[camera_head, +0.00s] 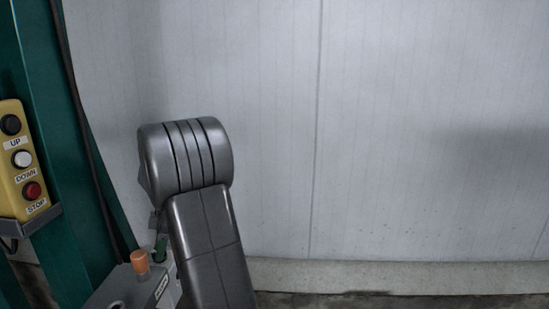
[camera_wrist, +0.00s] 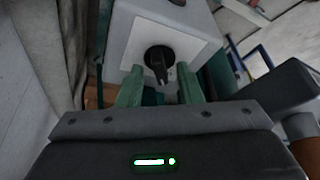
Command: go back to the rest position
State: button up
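My gripper (camera_wrist: 160,72) shows in the wrist view, with two green fingers apart and nothing seen held between them. Beyond the fingertips is a black rotary knob (camera_wrist: 158,60) on a white plate (camera_wrist: 184,48), on the face of a light grey box (camera_wrist: 185,14). The knob appears between the fingertips; I cannot tell whether they touch it.
A yellow button panel (camera_head: 44,208) marked UP, DOWN and STOP hangs on a green post (camera_head: 60,150) at the left. A grey box (camera_head: 118,287) with an orange cap (camera_head: 139,261) stands low beside my arm. A pale panelled wall (camera_head: 400,120) fills the right; nothing stands before it.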

jog(key=m+t, duration=0.1)
jog(key=m, duration=0.2)
jog(key=m+t, duration=0.1)
jog(key=m, duration=0.2)
jog(key=shift+s, duration=0.2)
jog(key=m+t, duration=0.1)
jog(key=m, duration=0.2)
jog(key=m+t+b, duration=0.1)
jog(key=m, duration=0.2)
jog(key=shift+s+m+t+h, duration=0.15)
jog(key=shift+m+t+h, duration=0.15)
jog(key=v, duration=0.6)
jog(key=shift+r+p, duration=0.35)
jog(key=shift+s+d, duration=0.1)
